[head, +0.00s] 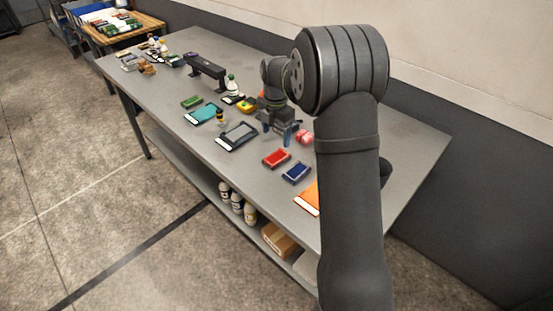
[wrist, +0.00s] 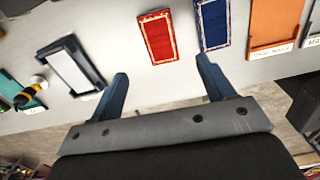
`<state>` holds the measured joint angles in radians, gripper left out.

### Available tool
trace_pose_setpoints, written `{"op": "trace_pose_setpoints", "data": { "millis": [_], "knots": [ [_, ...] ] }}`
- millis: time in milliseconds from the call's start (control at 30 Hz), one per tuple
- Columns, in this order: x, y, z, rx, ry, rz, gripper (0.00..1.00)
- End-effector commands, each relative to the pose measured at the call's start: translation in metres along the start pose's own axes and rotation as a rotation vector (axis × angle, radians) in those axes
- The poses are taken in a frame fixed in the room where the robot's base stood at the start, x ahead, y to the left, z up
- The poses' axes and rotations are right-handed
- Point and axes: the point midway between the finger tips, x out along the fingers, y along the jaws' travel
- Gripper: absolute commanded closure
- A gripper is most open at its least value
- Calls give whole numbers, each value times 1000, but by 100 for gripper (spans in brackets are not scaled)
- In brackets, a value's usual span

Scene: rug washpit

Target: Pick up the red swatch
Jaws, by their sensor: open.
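The red swatch (head: 276,158) is a small red rectangle with a pale patterned border, lying flat on the grey table. In the wrist view the red swatch (wrist: 159,37) is beyond the fingertips, between their lines and closer to the right finger. The blue swatch (head: 296,172) lies beside it, and in the wrist view the blue swatch (wrist: 213,24) is just beyond the right fingertip. My gripper (head: 278,135) points down near the swatches, on the wall side. In the wrist view my gripper (wrist: 162,68) is open, with nothing between its fingers.
A grey-framed tray (head: 237,135) and a teal item (head: 203,114) lie left of the red swatch. An orange item (head: 308,198) lies right, partly hidden by my arm. A pink-red object (head: 304,137) is near my gripper.

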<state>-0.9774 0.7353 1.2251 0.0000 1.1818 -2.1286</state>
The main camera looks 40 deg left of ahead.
Motion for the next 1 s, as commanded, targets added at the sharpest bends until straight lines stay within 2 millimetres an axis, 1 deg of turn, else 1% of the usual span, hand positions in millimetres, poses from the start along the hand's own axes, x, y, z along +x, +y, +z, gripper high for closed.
{"op": "trace_pose_setpoints", "data": {
  "millis": [33,133,233,467,733,833,1000],
  "knots": [
    [11,0,0,0,2,-3,25],
    [28,0,0,1,1,-2,25],
    [38,0,0,1,1,-1,25],
    [50,0,1,1,0,-1,25],
    [88,-1,2,1,1,-2,25],
    [94,0,2,1,0,0,25],
    [94,0,2,1,-1,1,25]
  ]
}}
